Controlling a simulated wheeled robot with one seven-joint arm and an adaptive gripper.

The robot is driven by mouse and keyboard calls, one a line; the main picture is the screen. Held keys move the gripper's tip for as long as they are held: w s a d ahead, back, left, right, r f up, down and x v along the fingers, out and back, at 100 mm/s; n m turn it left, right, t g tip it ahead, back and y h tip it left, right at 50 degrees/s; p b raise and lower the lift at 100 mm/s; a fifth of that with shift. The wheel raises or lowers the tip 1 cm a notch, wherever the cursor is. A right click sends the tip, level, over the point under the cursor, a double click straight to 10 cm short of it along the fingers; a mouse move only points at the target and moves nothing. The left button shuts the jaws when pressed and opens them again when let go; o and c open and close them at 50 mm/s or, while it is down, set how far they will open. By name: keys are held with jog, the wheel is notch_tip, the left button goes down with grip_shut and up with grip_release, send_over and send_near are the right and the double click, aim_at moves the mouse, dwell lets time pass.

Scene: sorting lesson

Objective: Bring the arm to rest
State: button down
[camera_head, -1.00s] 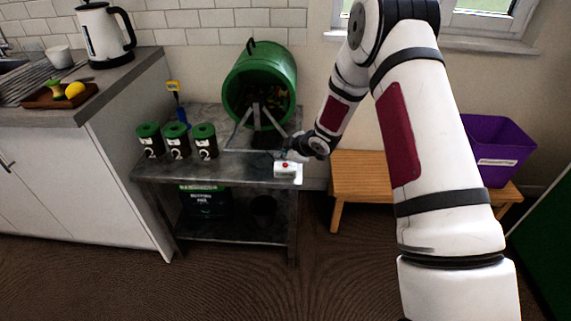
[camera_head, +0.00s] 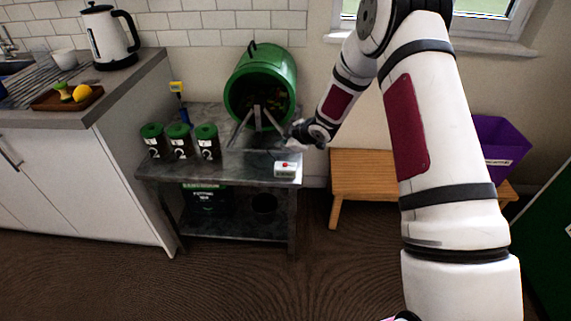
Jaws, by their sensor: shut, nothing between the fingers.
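My arm reaches in from the right, its white links with dark red panels crossing the view. My gripper (camera_head: 291,133) hangs at the end of the arm, above the right part of the dark metal table (camera_head: 236,172). It is small in the picture and looks shut and empty. The white box with a red button (camera_head: 286,170) sits on the table's front right corner, below the gripper and apart from it.
A green drum (camera_head: 260,85) on a metal stand is just left of the gripper. Several green-lidded canisters (camera_head: 180,141) stand at the table's left. A wooden bench (camera_head: 363,178) with a purple bin (camera_head: 500,146) is at right. A kitchen counter (camera_head: 80,118) is at left.

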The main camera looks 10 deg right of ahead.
dwell(0.3)
jog(key=s+d+r+m+h+p, duration=0.1)
jog(key=s+d+r+m+h, duration=0.15)
jog(key=r, duration=0.65)
jog(key=s+d+r+m+h+p, duration=0.1)
jog(key=s+d+r+p, duration=0.15)
jog(key=r, duration=0.55)
jog(key=s+d+r+m+g+h+p, duration=0.15)
jog(key=s+r+m, duration=0.25)
jog(key=s+r, duration=0.9)
jog(key=s+a+r+m+g+p, duration=0.1)
jog(key=s+r+m, duration=0.1)
jog(key=s, duration=0.9)
jog(key=s+a+r+m+p, duration=0.2)
jog(key=s+r, duration=0.1)
jog(key=s, duration=0.9)
jog(key=s+a+r+m+g+y+p, duration=0.1)
jog(key=s+a+r+m, duration=0.1)
jog(key=s, duration=0.9)
jog(key=shift+s+a+r+g, duration=0.25)
jog(key=shift+r+g, duration=0.1)
jog(key=shift+r, duration=0.3)
